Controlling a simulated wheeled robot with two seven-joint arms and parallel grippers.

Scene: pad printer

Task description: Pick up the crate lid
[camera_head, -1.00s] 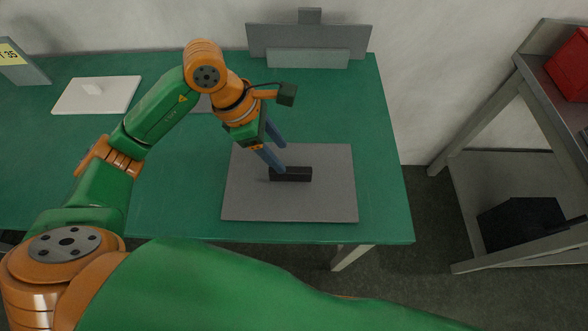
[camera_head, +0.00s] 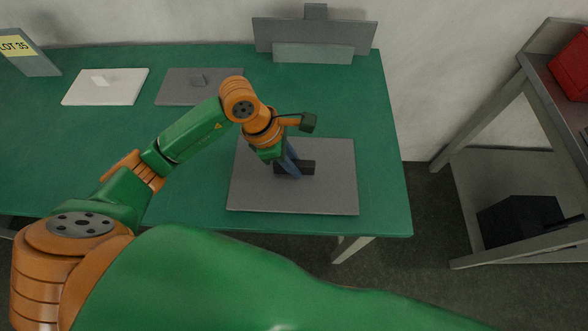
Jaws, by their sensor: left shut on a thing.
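The crate lid, a large flat grey plate (camera_head: 330,195), lies on the green table near its front right corner. A dark block-shaped handle (camera_head: 306,168) stands on its middle. My left gripper (camera_head: 289,169) points down at the lid with its blue-grey fingers shut on this handle. The fingers hide part of the handle. The lid looks flat, with no clear gap under it. My right gripper is not in view.
A white plate (camera_head: 125,90) and a smaller grey plate (camera_head: 170,92), each with a knob, lie at the back left of the green table (camera_head: 60,135). A grey upright panel (camera_head: 310,35) stands at the back. A shelf with a red box (camera_head: 572,68) is at the right.

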